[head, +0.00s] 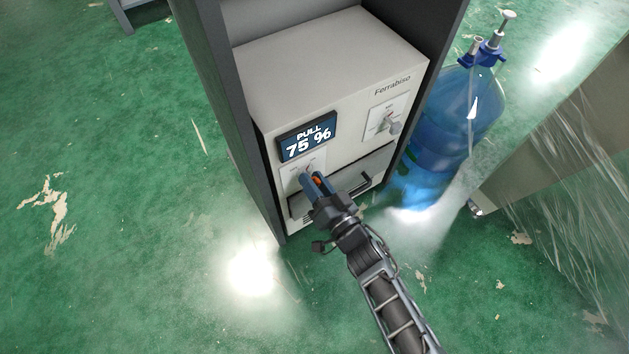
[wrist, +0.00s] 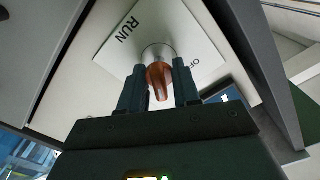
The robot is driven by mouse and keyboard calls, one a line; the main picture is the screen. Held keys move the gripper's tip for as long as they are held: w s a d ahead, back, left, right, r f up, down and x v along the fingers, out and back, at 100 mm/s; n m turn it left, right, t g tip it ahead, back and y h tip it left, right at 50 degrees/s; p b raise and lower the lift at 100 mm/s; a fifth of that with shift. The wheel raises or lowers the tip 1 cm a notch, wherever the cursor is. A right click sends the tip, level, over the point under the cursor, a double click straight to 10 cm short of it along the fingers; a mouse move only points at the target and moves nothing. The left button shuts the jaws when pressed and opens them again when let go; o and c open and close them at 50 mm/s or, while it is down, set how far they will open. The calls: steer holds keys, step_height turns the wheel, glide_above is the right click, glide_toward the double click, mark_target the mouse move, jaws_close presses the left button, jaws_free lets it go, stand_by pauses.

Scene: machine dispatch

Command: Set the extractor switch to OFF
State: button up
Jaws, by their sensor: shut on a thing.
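The extractor is a pale box labelled Ferrabiso (head: 335,62) in a dark grey frame. Its display (head: 307,138) reads PULL 75 %. In the wrist view, a switch plate (wrist: 197,45) carries RUN at the left and OFF at the right. An orange-brown switch lever (wrist: 158,80) sticks out from a round metal collar on the plate. My gripper (head: 313,183) is at this plate, below the display, its fingers on both sides of the lever, also in the wrist view (wrist: 158,78). It is shut on the lever. I cannot tell which label the lever points to.
A second plate with a grey knob (head: 389,124) is at the upper right of the front. A drawer with a dark handle (head: 361,184) is below it. A blue water bottle (head: 455,115) stands right of the frame. Green floor (head: 110,200) is free at the left.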

steer(key=n+b, duration=0.1)
steer(key=n, duration=0.6)
steer(key=shift+s+f, duration=0.1)
steer(key=n+b, duration=0.2)
steer(key=n, duration=0.4)
steer(key=shift+a, duration=0.1)
steer(key=shift+n, duration=0.4)
steer(key=o, duration=0.7)
steer(key=shift+s, duration=0.1)
steer(key=p+v, duration=0.2)
steer(key=v, duration=0.5)
steer(key=shift+s+d, duration=0.25)
steer(key=shift+s, duration=0.05)
